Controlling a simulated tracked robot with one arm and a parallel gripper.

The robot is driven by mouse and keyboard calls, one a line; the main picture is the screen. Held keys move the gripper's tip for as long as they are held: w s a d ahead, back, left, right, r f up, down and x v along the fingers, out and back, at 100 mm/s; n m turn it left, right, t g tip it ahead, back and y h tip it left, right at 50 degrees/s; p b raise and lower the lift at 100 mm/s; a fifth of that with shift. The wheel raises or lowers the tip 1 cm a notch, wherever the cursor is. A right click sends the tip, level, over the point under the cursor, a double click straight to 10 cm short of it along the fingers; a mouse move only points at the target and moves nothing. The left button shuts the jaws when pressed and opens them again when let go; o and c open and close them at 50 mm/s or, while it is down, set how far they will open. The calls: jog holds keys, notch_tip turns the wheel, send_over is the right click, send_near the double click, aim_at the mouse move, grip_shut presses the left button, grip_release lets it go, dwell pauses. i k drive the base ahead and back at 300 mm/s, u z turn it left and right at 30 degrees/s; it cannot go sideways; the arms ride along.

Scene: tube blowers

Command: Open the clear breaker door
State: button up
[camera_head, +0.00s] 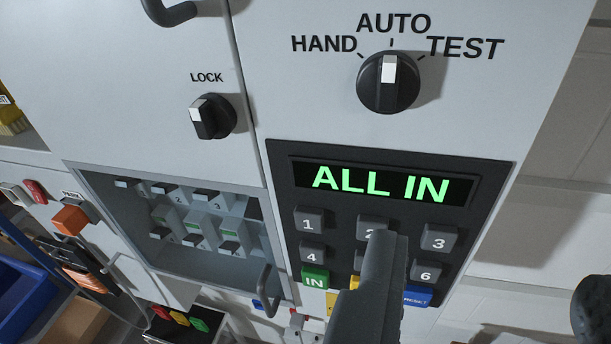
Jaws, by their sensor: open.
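The clear breaker door (150,255) is a see-through panel in a grey frame at the lower left. It looks shut, with breakers in rows visible behind it. Its grey handle (266,290) stands at the door's lower right corner. My gripper (490,270) is open, with one finger in front of the keypad and the other at the right edge of the picture. Nothing shows between the fingers. The gripper is to the right of the door handle and apart from it in the picture. The left finger hides part of the keypad.
The keypad (330,237) shows "ALL IN" on its display. A HAND/AUTO/TEST knob (388,82) sits above it and points up to AUTO. A LOCK knob (212,116) is above the door. A blue bin (25,290) and an orange button (70,219) are at the left.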

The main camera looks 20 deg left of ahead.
aim_at(270, 311)
jog(key=z, duration=0.75)
jog(key=k, duration=1.55)
jog(key=u, duration=0.4)
jog(key=i, duration=1)
jog(key=z, duration=0.05)
